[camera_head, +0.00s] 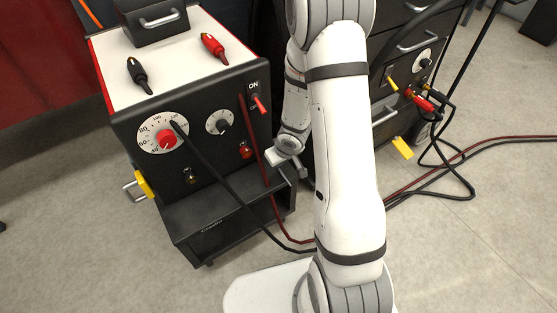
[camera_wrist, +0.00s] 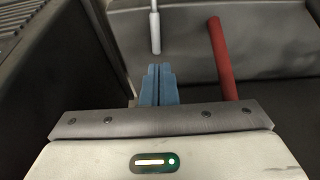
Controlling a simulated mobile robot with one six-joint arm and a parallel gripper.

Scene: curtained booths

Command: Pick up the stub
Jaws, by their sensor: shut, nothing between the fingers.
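A short pale rod with a thinner upper end, which looks like the stub (camera_wrist: 155,32), shows at the top centre of the wrist view. Its lower end is just beyond my fingertips, with a small gap in the picture. My gripper (camera_wrist: 159,68) has its blue fingers together with nothing between them. In the head view my gripper is low at the front right of the black machine (camera_head: 215,85), near its lower shelf (camera_head: 222,218). I cannot make out the stub in the head view.
A red cable (camera_wrist: 222,58) runs right of the stub. In the head view, a black cable (camera_head: 222,188) and red cable hang across the machine's front. A second machine (camera_head: 405,70) with cables stands right. Open floor (camera_head: 480,240) lies at lower right.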

